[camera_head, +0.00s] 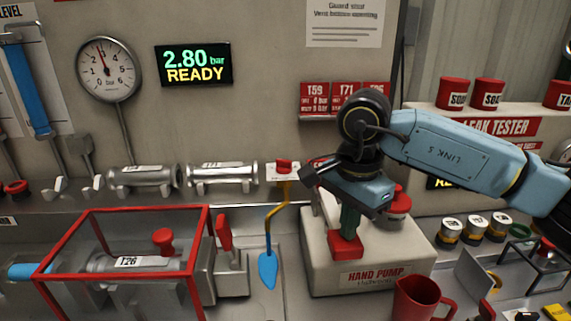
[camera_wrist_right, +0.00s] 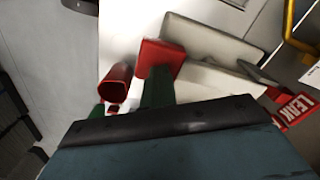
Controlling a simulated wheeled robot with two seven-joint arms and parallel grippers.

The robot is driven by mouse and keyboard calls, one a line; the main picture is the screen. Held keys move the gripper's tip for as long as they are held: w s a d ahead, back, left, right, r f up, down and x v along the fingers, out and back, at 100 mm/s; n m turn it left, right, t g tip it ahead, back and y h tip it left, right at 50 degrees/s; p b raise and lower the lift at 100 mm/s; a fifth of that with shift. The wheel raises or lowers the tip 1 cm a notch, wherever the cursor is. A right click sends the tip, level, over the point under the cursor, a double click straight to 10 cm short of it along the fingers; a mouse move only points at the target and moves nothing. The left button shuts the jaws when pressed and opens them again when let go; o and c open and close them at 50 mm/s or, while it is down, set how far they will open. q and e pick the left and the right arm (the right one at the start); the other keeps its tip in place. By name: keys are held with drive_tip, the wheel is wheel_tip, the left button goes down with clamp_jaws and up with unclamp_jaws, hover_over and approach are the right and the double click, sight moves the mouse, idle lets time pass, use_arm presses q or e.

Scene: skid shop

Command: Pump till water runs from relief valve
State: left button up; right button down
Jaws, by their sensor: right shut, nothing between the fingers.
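The hand pump (camera_head: 372,276) is a cream block with a red label on its front. Its red square handle (camera_head: 345,246) is at the block's front left; a red block also shows in the right wrist view (camera_wrist_right: 162,56). My right gripper (camera_head: 349,228) points down with its dark green fingers shut at the red handle, nothing between them; whether they touch it is unclear. A yellow bent tube (camera_head: 268,228) with a red cap (camera_head: 284,166) hangs left of the pump. A blue teardrop shape (camera_head: 268,270) is at its lower end. My left gripper is not in view.
A display (camera_head: 193,64) reads 2.80 bar READY beside a round gauge (camera_head: 109,69). A red-framed cage (camera_head: 125,211) holds a fitting at left. A red mug (camera_head: 421,299) stands in front of the pump. Small pots (camera_head: 473,231) crowd the right.

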drive_tip(key=shift+f, duration=0.1)
drive_tip(key=shift+a+r+p, duration=0.25)
drive_tip(key=shift+r+p, duration=0.4)
drive_tip(key=shift+r, duration=0.35)
drive_tip(key=shift+r+p, duration=0.35)
drive_tip(key=shift+r, duration=0.35)
wheel_tip(320, 180, up, 7)
drive_tip(key=p, duration=0.4)
